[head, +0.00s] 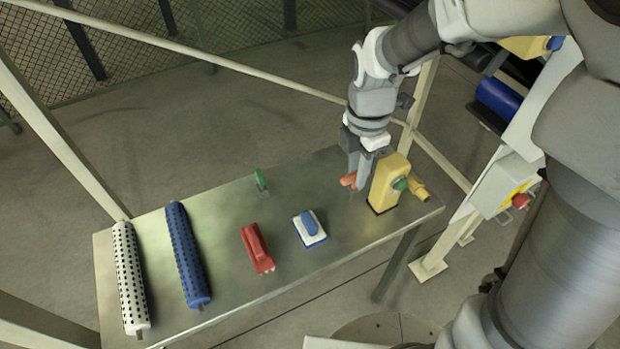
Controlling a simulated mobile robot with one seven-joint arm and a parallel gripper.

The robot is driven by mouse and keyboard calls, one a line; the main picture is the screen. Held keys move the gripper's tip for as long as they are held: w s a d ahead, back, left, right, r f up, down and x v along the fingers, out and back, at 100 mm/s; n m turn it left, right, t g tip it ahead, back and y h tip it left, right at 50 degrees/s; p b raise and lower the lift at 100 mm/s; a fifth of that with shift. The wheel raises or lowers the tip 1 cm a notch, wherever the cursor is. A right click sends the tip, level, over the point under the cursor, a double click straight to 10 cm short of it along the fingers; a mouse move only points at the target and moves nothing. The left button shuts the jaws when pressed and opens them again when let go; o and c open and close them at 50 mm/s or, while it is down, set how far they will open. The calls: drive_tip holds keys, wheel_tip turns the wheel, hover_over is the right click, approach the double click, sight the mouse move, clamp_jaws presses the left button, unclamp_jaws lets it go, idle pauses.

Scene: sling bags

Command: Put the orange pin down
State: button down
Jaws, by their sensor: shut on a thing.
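The orange pin (348,180) shows as a small orange piece at the tips of my gripper (358,178), toward the right end of the metal table (210,240). My gripper points down and is shut on the pin. The gripper is just left of a yellow block with a green button. Part of the pin is hidden by the fingers. I cannot tell whether the pin touches the table top.
On the table are a yellow block (383,185), a blue and white block (310,230), a red tool (257,248), a green piece (260,180), a blue perforated roller (187,255) and a white one (130,275). Bare metal lies between the gripper and the green piece.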

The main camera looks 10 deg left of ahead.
sight(352, 204)
wheel_tip(352, 204, down, 10)
drive_tip(key=shift+r+b, duration=0.1)
drive_tip(key=shift+b, duration=0.45)
drive_tip(key=shift+f, duration=0.25)
drive_tip(key=c, duration=0.8)
unclamp_jaws()
drive_tip(key=shift+r, duration=0.1)
